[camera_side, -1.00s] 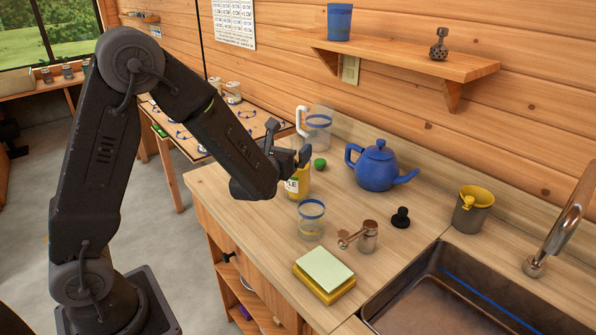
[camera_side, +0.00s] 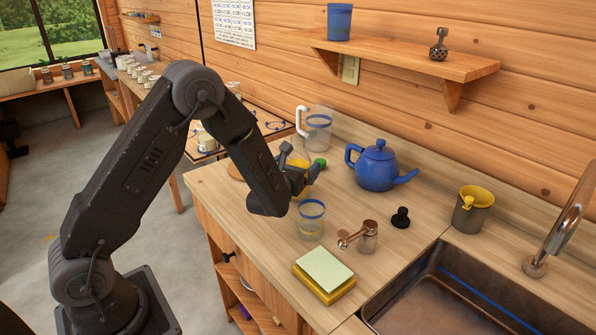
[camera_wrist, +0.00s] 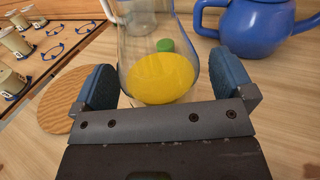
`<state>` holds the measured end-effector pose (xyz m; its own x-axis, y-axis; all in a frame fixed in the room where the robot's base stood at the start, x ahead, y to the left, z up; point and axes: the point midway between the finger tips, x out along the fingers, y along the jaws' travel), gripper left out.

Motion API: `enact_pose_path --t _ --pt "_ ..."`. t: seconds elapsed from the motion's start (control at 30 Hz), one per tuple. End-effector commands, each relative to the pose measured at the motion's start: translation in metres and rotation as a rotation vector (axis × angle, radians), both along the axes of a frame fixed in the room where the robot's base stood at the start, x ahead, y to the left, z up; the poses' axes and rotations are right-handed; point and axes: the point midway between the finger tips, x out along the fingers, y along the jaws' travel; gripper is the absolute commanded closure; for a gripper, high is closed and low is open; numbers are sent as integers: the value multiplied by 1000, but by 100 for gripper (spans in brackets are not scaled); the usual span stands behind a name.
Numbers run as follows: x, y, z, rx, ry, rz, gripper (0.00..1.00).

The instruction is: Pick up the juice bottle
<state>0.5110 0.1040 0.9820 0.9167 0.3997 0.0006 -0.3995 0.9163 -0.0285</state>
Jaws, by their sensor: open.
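The juice bottle (camera_wrist: 160,78) has clear walls with yellow inside, and in the wrist view it stands between my two fingers. In the side view its yellow body (camera_side: 299,164) is mostly hidden behind my gripper (camera_side: 301,170). My gripper, also in the wrist view (camera_wrist: 163,85), is open, with one blue-padded finger on each side of the bottle. I cannot tell whether either pad touches it. A small green round thing (camera_side: 319,163) is just beyond the bottle, and it also shows in the wrist view (camera_wrist: 165,45).
A clear drinking glass (camera_side: 311,222) stands close in front of my gripper. A clear pitcher (camera_side: 318,133) stands behind, and a blue teapot (camera_side: 377,168) to the right. A round wooden board (camera_wrist: 62,108) lies to the left. The sink (camera_side: 450,300) is at lower right.

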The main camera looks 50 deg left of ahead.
Motion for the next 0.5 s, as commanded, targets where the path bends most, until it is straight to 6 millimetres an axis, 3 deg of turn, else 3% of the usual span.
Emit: enact_pose_path --t 0.3,0.5 --pt "6 3 0 0 1 0 0" --pt "6 3 0 0 1 0 19"
